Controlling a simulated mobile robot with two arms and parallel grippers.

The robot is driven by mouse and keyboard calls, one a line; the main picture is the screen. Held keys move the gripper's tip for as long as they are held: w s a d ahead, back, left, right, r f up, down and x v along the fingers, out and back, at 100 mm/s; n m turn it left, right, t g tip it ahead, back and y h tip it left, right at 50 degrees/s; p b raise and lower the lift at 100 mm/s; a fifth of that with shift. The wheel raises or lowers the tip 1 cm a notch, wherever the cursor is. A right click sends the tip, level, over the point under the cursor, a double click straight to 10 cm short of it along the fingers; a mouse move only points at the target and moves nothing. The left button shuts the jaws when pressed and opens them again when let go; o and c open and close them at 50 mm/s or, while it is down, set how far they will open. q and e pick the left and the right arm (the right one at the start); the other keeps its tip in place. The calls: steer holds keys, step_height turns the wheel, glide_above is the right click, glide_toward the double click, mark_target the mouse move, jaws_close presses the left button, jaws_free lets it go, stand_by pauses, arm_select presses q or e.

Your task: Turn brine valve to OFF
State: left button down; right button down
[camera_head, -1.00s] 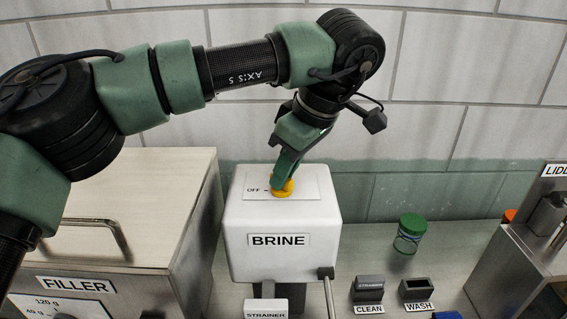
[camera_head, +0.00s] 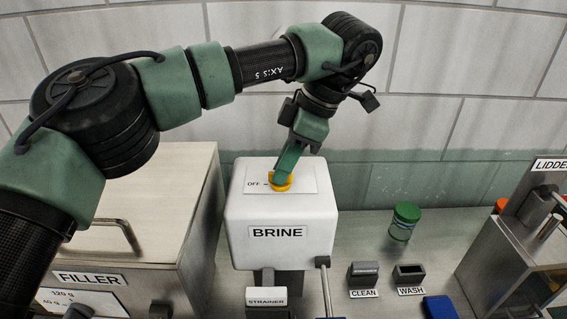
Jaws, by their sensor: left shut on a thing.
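The white brine box (camera_head: 280,235) stands in the middle, with a BRINE label on its front. The yellow brine valve knob (camera_head: 281,184) is on its top plate, just right of the printed word OFF and a short mark. My left gripper (camera_head: 284,175) reaches down from above and is shut on the knob. The gripper hides part of the knob, so I cannot tell its exact turn. My right gripper is not in view.
The FILLER machine (camera_head: 150,215) stands close on the left. A green-lidded jar (camera_head: 403,222), the CLEAN holder (camera_head: 364,274) and the WASH holder (camera_head: 409,273) are on the counter to the right. The lidder (camera_head: 510,265) stands at far right.

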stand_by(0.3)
arm_select(q)
steer(key=c, duration=1.5)
jaws_free()
steer(key=shift+o, duration=0.2)
steer(key=shift+r, duration=0.1)
steer(key=v, duration=0.7)
steer(key=shift+r+p, duration=0.35)
steer(key=shift+p, duration=0.1)
steer(key=shift+d+f, duration=0.1)
steer(key=shift+d, duration=0.05)
